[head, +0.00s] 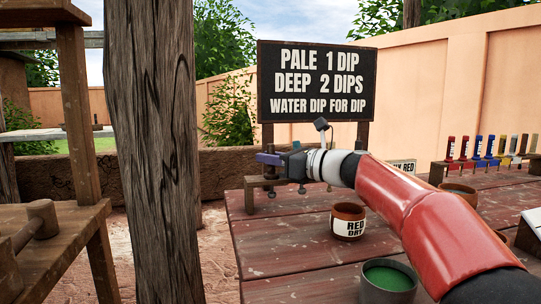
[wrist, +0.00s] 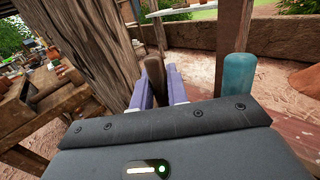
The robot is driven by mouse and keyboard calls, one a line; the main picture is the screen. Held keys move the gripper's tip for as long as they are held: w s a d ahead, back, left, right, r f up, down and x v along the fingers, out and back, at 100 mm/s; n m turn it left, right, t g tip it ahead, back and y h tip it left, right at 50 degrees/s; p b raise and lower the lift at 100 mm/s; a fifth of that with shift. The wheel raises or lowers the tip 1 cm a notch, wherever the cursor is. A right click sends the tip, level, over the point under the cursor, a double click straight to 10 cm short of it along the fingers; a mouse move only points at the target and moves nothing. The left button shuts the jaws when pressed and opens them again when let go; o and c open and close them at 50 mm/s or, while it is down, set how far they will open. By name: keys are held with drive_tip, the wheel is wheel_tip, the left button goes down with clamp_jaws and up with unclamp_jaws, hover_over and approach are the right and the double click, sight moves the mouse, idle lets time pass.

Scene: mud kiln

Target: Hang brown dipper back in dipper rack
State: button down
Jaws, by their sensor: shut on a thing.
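My gripper (head: 268,158) is at the far left end of the table, just above a small wooden rack (head: 251,186). In the wrist view, the purple fingers of my gripper (wrist: 158,76) are closed around a brown upright handle (wrist: 153,66), which looks like the brown dipper's. The dipper's lower part is hidden by my gripper body. A teal cylinder (wrist: 237,76), perhaps another dipper's handle, stands to the right of the fingers. Small round metal parts show below my wrist in the head view. I cannot tell whether the brown dipper touches the rack.
A pot labelled RED DRY (head: 348,221) and a pot of green liquid (head: 389,280) stand on the red plank table (head: 285,258). A black sign (head: 316,82) rises behind the rack. A thick wooden post (head: 157,150) stands to the left. Several coloured sticks stand at the right.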

drive_tip(key=shift+w+d+f, duration=0.1)
drive_tip(key=shift+w+f, duration=0.05)
drive_tip(key=shift+f, duration=0.5)
drive_tip(key=shift+f+b, duration=0.45)
drive_tip(key=shift+f, duration=0.15)
drive_tip(key=shift+r, duration=0.15)
drive_tip(key=c, duration=1.6)
unclamp_jaws()
drive_tip(key=shift+d, duration=0.1)
drive_tip(key=shift+c, duration=0.2)
drive_tip(key=o, duration=0.3)
drive_tip(key=shift+o, duration=0.5)
drive_tip(key=shift+p, duration=0.3)
drive_tip(key=o, duration=0.3)
drive_tip(key=shift+r, duration=0.1)
drive_tip(key=shift+o, duration=0.2)
